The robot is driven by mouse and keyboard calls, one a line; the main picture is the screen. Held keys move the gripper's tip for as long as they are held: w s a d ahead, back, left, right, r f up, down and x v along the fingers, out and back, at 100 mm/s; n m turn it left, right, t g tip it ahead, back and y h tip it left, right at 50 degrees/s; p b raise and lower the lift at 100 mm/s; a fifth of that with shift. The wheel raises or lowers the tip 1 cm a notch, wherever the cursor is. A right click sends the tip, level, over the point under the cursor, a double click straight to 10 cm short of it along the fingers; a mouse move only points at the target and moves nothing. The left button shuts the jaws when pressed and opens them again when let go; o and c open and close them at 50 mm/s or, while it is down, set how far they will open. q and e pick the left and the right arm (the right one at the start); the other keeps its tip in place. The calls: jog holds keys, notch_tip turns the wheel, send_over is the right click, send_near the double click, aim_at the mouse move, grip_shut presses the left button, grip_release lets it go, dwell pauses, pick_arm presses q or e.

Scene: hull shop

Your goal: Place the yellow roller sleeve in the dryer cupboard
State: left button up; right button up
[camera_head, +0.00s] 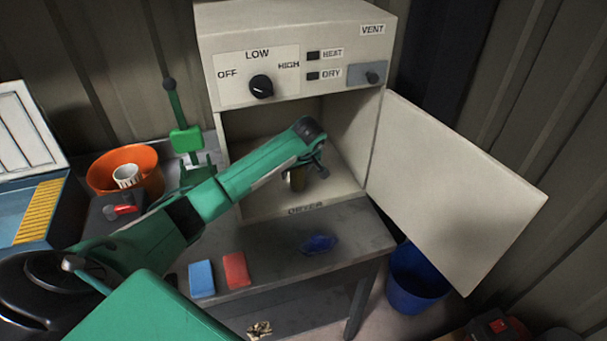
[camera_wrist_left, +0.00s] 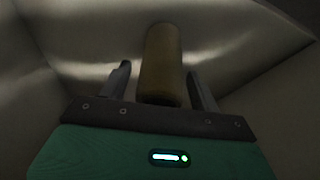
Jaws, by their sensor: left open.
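The dryer cupboard (camera_head: 299,212) stands on a grey bench, with its door (camera_head: 455,190) swung wide open to the right. My left arm reaches into its open compartment. The yellow roller sleeve (camera_head: 297,181) is inside, looking upright near the cupboard floor and partly hidden by my gripper. In the left wrist view the sleeve (camera_wrist_left: 161,62) is between the two fingers, with a gap on each side. My left gripper (camera_head: 308,168) is open around it. Whether the sleeve's base rests fully on the floor is hard to see. My right gripper is not in view.
On the bench front lie a blue block (camera_head: 202,279), a red block (camera_head: 236,270) and a dark blue object (camera_head: 319,244). An orange bucket (camera_head: 140,160) stands at left, near an open blue case (camera_head: 20,205). A blue bin (camera_head: 415,285) sits below the door.

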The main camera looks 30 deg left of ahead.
pick_arm(q)
jog(key=shift+d+r+b, duration=0.15)
jog(key=shift+r+b, duration=0.25)
jog(key=b+v, duration=0.1)
jog(key=v, duration=0.2)
jog(key=shift+r, duration=0.25)
jog(key=s+d+b, duration=0.5)
jog(key=s+d, duration=0.1)
jog(key=d, duration=0.4)
jog(key=shift+s+d+r, duration=0.3)
jog(key=shift+s, duration=0.05)
